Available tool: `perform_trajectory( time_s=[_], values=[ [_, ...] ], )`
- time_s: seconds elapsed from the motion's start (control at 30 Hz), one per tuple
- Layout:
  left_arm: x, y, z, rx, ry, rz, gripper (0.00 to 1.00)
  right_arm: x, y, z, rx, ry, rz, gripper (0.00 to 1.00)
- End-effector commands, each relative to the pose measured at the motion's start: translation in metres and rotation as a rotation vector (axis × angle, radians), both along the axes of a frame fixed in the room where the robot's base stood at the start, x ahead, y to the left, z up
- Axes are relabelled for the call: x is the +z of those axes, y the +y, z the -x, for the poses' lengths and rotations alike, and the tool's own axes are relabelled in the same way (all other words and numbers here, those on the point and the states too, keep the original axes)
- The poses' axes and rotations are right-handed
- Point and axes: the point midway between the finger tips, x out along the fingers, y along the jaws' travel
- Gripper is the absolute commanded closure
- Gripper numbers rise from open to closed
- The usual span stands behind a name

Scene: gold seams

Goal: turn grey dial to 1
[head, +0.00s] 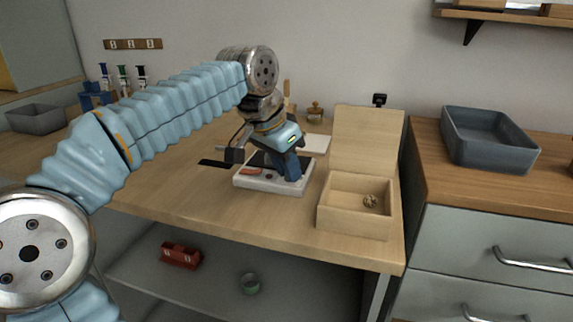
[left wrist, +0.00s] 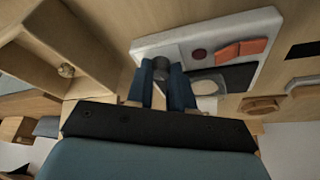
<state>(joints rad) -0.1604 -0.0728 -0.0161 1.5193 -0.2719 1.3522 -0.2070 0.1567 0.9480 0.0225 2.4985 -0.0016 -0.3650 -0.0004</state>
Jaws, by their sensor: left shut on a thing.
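A white panel (head: 262,186) lies on the wooden worktop, and it also shows in the left wrist view (left wrist: 146,44). It carries orange-red pieces (left wrist: 240,49), a dark red round button (left wrist: 199,54) and a black area. My left gripper (head: 289,174) is down over the panel. In the left wrist view its blue fingers (left wrist: 166,86) are shut on the grey dial (left wrist: 161,66), a dark grey round knob near one end of the panel. The dial's marks and pointer cannot be read. My right gripper is in neither view.
An open wooden box (head: 339,221) with a small round thing (head: 370,201) inside stands right of the panel. A grey-blue tray (head: 488,151) sits on the right counter. A grey bin (head: 36,119) and blue rack (head: 94,99) stand at left. A red object (head: 180,255) lies on the lower shelf.

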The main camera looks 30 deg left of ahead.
Motion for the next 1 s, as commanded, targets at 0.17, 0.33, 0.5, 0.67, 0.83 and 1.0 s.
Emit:
perform_trajectory(
  time_s=[0.17,0.33,0.5,0.67,0.83,1.0],
  values=[
    [0.001,-0.001,0.001,0.139,0.001,-0.001,1.00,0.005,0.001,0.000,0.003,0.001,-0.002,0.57],
    [0.002,-0.003,0.000,0.298,0.000,-0.002,1.00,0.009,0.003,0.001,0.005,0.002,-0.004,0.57],
    [0.002,-0.004,0.000,0.458,0.000,-0.003,1.00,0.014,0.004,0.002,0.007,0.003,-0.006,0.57],
    [0.002,-0.005,0.000,0.602,0.000,-0.003,1.00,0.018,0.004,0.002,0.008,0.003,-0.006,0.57],
    [0.001,-0.006,-0.001,0.734,0.000,-0.002,1.00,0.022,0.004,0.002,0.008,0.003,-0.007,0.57],
    [0.001,-0.007,-0.001,0.834,-0.001,-0.002,1.00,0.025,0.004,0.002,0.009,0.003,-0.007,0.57]
  ],
)
